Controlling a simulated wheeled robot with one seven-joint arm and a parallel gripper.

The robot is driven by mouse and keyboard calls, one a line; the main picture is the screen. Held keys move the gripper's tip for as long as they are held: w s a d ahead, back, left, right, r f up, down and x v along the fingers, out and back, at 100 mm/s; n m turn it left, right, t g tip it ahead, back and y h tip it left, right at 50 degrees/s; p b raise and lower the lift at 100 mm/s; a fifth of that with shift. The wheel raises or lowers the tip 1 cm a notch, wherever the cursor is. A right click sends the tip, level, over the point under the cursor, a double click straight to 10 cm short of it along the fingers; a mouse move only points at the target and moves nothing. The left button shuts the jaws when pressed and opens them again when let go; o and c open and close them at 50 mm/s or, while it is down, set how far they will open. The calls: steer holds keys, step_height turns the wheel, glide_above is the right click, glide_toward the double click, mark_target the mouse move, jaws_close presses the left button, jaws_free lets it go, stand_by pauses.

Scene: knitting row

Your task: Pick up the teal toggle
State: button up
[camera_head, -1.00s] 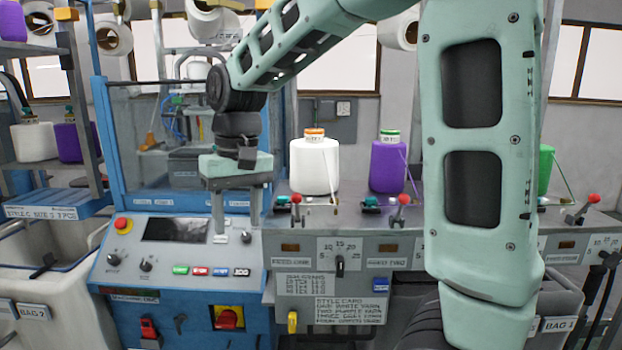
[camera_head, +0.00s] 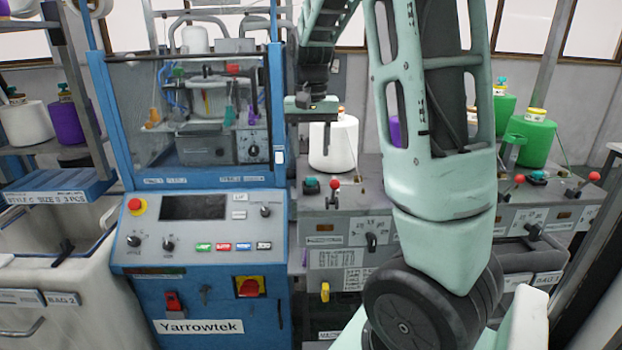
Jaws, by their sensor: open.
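A small teal piece (camera_head: 312,184) sits on the feeder shelf just left of a red-knobbed lever, below the white cone. A similar teal piece (camera_head: 539,176) is on the right feeder. A narrow teal item (camera_head: 228,116) hangs behind the machine's clear window, beside a purple one. I cannot tell which of these is the toggle. My gripper (camera_head: 309,150) points down between the blue machine frame and the white yarn cone (camera_head: 341,147), overlapping the cone's left side in the picture. It is open, with nothing seen between its fingers. My arm hides the middle of the feeder row.
The blue machine (camera_head: 105,120) with its control panel (camera_head: 250,238) stands left of my gripper. Red-knobbed levers (camera_head: 334,184) rise from the feeder shelf. Green cones (camera_head: 530,143) stand at right. A cloth-lined bin (camera_head: 70,290) is at lower left.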

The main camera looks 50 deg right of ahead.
mark_target(311, 178)
steer(key=shift+s+a+f+p, duration=0.1)
steer(key=shift+f+p, duration=1.1)
steer(key=shift+f, duration=2.3)
steer(key=c, duration=0.9)
